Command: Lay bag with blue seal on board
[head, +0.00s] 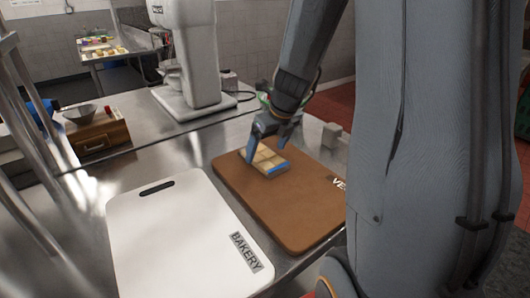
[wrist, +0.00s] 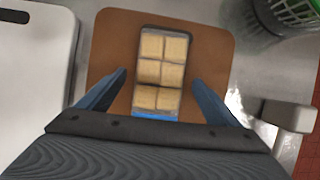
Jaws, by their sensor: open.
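The bag with the blue seal (head: 265,161) lies flat on the brown board (head: 297,225), near its far end. It holds several pale square pieces in a clear pack, and its blue seal strip faces the near side. The bag also shows in the wrist view (wrist: 161,72), with the brown board (wrist: 112,60) under it. My gripper (head: 270,160) is open, with one finger on each side of the bag; the wrist view shows gaps between the fingers (wrist: 160,85) and the bag. A white board marked BAKERY (head: 180,235) lies to the left of the brown one.
A white stand mixer (head: 187,55) stands behind the boards. A wooden box (head: 98,138) with a metal bowl (head: 79,114) is at the left. A green basket (wrist: 290,12) and a grey block (wrist: 288,115) are right of the brown board. The white board is bare.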

